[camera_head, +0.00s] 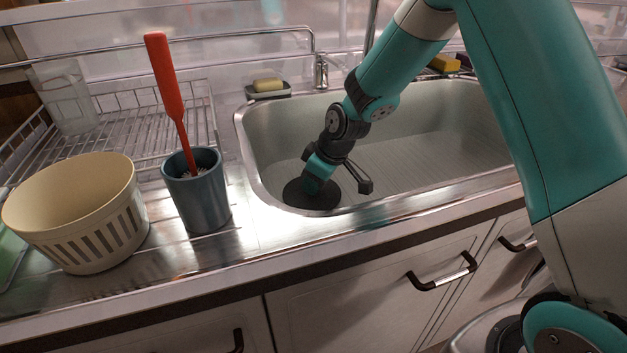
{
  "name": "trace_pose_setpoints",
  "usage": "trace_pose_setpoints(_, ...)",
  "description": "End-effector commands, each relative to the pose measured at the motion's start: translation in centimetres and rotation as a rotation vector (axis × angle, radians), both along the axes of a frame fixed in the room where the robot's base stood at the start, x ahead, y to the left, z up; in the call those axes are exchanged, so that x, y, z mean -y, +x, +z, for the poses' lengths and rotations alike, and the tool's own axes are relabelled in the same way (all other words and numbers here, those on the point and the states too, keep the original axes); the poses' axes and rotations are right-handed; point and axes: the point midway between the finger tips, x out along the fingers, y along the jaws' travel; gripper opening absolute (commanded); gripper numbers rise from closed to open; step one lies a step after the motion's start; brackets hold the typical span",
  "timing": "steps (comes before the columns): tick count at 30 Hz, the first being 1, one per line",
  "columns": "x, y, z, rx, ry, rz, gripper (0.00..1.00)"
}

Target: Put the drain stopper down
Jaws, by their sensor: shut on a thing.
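The drain stopper (322,201) is a dark round disc low in the near left corner of the steel sink (420,130). My gripper (313,185) reaches down into the sink from above and is shut on the stopper. The wrist covers the stopper's middle and the fingertips are hard to make out. I cannot tell whether the stopper touches the sink floor or is held just above it.
Left of the sink stand a blue-grey cup (198,200) with a red-handled brush (168,90), a cream slotted basket (85,215) and a wire dish rack (150,120). A soap dish (268,92) and faucet (321,70) stand behind. The sink's right side is clear.

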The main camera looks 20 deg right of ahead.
Motion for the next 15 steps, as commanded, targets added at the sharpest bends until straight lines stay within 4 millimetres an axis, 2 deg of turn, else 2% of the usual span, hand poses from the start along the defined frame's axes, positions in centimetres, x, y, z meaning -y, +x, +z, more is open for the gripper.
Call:
trace_pose_setpoints(2, 0.0, 0.01, -0.33, 0.0, 0.0, 0.0, 0.01)
trace_pose_setpoints(3, 0.01, 0.02, -0.25, 0.001, -0.001, 0.0, 0.33)
trace_pose_setpoints(6, 0.01, 0.01, -0.22, 0.0, 0.0, 0.0, 0.52)
trace_pose_setpoints(15, 0.01, 0.02, 0.07, 0.001, -0.001, 0.0, 0.52)
